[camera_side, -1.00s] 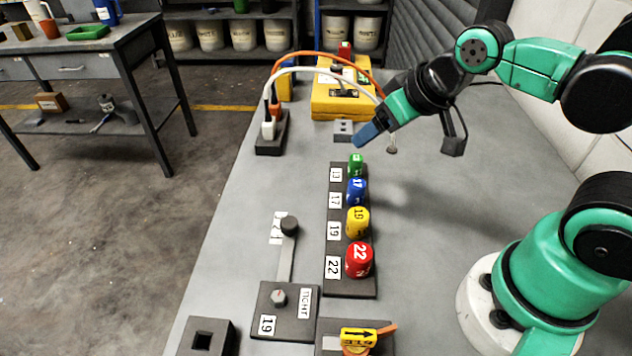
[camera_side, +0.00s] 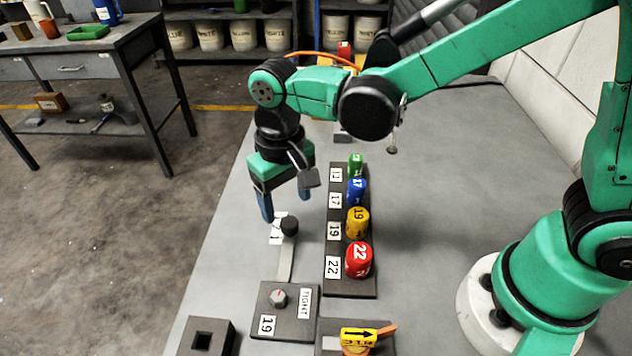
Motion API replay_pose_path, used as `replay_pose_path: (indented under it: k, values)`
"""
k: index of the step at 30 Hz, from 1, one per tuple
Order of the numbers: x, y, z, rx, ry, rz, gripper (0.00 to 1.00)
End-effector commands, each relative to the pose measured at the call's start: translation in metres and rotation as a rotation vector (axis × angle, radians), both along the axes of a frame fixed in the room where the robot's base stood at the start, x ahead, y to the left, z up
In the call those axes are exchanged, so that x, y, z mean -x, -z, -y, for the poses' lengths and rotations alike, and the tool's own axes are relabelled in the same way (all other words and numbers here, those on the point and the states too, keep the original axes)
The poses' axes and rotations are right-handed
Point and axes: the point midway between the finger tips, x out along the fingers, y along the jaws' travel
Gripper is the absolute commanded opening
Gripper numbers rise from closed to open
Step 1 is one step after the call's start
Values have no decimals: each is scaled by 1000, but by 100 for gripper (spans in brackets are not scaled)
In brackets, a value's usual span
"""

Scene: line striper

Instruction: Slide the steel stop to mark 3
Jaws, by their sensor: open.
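No part is clearly readable as the steel stop, and no mark 3 is legible. A small grey metal block (camera_side: 342,136) at the back of the bench is mostly hidden behind my arm. A steel bar (camera_side: 286,262) with a black round knob (camera_side: 289,227) runs back from a dark block labelled 19 and TIGHT (camera_side: 285,325). A white label behind the knob is partly covered. My gripper (camera_side: 286,211) points down with its blue fingers apart. It is just above and behind the knob in the picture, empty; whether the fingers straddle the knob cannot be told.
A dark rack (camera_side: 349,286) holds green, blue, yellow and red sockets (camera_side: 359,261) close to the right of my gripper. A dark block with a square hole (camera_side: 203,340) and an orange-handled part (camera_side: 362,340) stand in front. The bench's right side is clear.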

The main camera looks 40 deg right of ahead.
Motion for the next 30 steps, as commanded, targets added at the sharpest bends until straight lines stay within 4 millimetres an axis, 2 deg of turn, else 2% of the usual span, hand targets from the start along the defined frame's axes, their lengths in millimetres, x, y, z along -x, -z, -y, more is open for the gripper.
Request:
replay_pose_path:
  k: [9,20,23,27,28,30]
  values:
    - [0,38,0,-1,0,2,68]
    - [0,45,1,-1,0,3,68]
    - [0,45,1,-1,0,3,45]
    - [0,45,1,-1,0,3,5]
    - [0,45,1,-1,0,3,0]
    - [0,45,1,-1,0,3,0]
